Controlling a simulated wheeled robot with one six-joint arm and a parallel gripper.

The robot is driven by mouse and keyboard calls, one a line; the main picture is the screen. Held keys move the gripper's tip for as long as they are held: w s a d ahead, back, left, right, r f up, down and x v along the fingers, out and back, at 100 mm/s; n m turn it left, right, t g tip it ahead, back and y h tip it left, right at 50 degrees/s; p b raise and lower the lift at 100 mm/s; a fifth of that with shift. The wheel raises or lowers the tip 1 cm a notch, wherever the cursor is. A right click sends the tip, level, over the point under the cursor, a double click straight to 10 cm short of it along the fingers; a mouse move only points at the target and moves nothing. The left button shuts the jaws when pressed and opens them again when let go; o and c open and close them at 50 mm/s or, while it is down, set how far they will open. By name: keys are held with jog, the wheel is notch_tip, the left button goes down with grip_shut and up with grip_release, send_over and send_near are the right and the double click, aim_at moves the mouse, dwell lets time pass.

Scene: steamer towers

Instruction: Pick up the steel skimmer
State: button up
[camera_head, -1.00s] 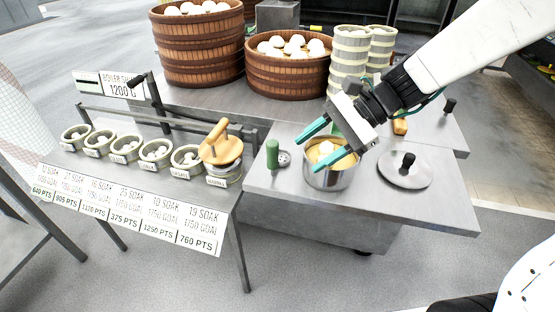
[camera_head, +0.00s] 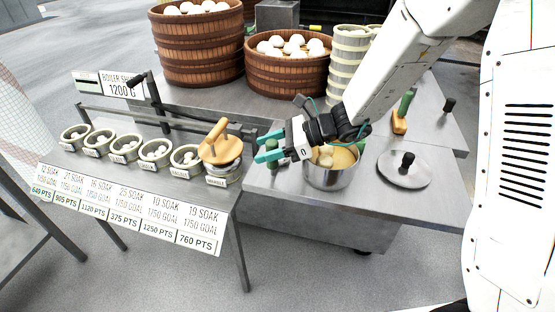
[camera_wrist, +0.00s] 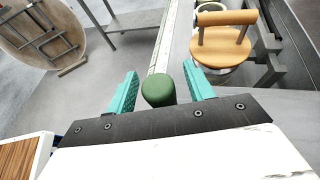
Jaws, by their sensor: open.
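The steel skimmer shows mainly as its green handle (camera_head: 273,147), which stands up from the steel counter left of the pot. Its perforated steel part is hidden behind my gripper in the head view. My gripper (camera_head: 263,146) is open, with its teal fingers pointing left around the handle. In the wrist view the rounded green handle end (camera_wrist: 158,88) lies between the two open fingers (camera_wrist: 159,75), with a gap visible on the right side.
A steel pot (camera_head: 330,176) with pale contents sits under my wrist. A lid (camera_head: 405,170) lies to its right. A wooden-handled press (camera_head: 221,145) stands left on a small steamer. Large bamboo steamers (camera_head: 288,75) stand behind. The counter's front is clear.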

jog(key=shift+a+f, duration=0.15)
jog(key=shift+a, duration=0.2)
grip_shut()
notch_tip(320, 180, up, 28)
dwell(0.4)
jog(key=c, duration=1.1)
grip_release()
grip_shut()
